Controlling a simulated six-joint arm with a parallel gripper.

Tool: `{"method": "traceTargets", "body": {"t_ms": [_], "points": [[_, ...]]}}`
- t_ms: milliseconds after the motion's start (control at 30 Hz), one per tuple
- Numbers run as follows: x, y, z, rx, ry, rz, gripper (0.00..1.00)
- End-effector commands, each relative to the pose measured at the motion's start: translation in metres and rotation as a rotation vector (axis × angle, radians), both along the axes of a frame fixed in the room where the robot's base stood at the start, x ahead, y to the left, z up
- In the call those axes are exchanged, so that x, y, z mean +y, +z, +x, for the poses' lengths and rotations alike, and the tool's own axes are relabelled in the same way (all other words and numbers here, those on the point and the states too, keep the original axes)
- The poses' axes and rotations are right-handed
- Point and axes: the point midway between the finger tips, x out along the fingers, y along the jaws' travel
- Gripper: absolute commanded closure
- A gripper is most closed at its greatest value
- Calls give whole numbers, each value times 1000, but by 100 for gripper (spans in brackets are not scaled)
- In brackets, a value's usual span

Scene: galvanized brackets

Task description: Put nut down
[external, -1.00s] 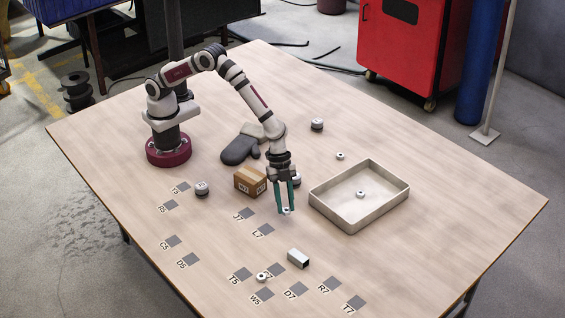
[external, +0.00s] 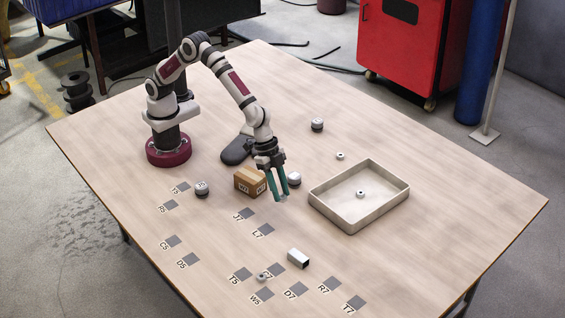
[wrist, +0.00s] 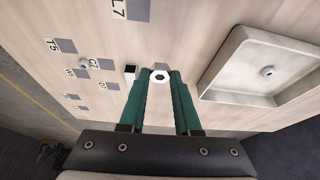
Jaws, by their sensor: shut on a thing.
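My gripper (external: 283,198) is above the table, between the cardboard box and the tray. Its teal fingers are shut on a pale nut (wrist: 160,76) with a dark hole, seen between the fingertips in the wrist view. In the external view the held nut is small and mostly hidden by the fingers. Another nut (external: 360,194) lies in the beige tray (external: 340,226); it also shows in the wrist view (wrist: 267,71). One nut (external: 340,156) lies on the table behind the tray. Another (external: 262,276) lies among the labelled grey squares at the front.
The cardboard box (external: 249,181) stands left of my gripper, with a round grey-white piece (external: 294,178) close behind the fingers. A square metal tube (external: 298,258) lies in front. A dark mitt (external: 236,152) lies behind the box. The table right of the tray is clear.

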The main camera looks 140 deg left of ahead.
Motion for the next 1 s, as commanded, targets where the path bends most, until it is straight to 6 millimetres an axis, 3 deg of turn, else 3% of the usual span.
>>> {"method": "traceTargets", "body": {"t_ms": [133, 200, 300, 433, 700, 833, 1000], "points": [[70, 2, 19, -2, 318, 2, 100], [97, 3, 23, -2, 444, 3, 100], [121, 5, 25, 0, 562, 2, 100], [147, -2, 25, 1, 622, -1, 100], [225, -51, 27, 1, 623, -2, 100], [245, -62, 29, 0, 620, -2, 100], [248, -83, 28, 3, 617, -2, 100]]}}
